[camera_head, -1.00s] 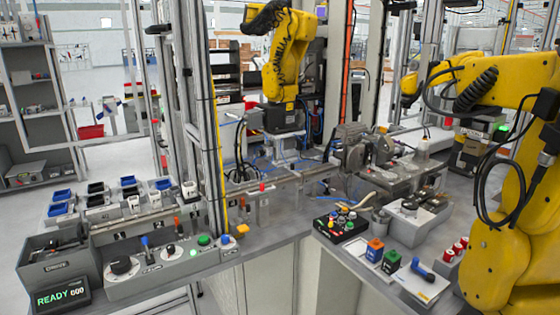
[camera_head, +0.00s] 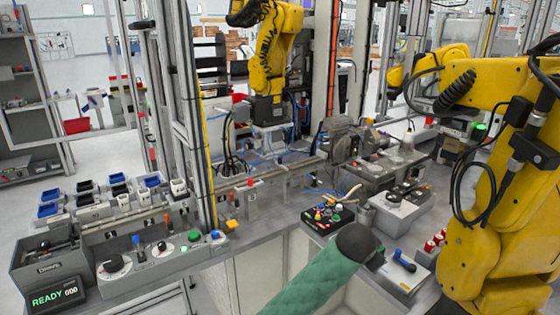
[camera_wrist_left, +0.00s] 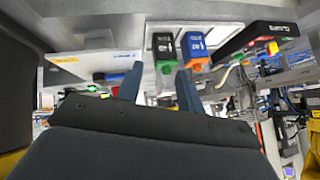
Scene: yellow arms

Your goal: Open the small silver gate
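I cannot tell for sure which thing is the small silver gate. A small silver upright piece with a red top (camera_head: 251,196) stands by the metal rail in the middle of the head view. A green-sleeved arm of mine with a dark end (camera_head: 325,276) reaches in from the bottom; no gripper shows on it. In the left wrist view my left gripper (camera_wrist_left: 158,84) has two blue-grey fingers apart with nothing between them. Beyond the fingertips are a dark box with a green part (camera_wrist_left: 164,48) and a blue box with an orange part (camera_wrist_left: 194,48). My right gripper is not in view.
A black button box (camera_head: 328,217) and a grey box with a white top (camera_head: 398,208) stand on the bench. A control panel (camera_head: 160,258) and a READY display (camera_head: 58,294) are at left. Large yellow robot arms (camera_head: 490,240) stand at right and at the back (camera_head: 268,55).

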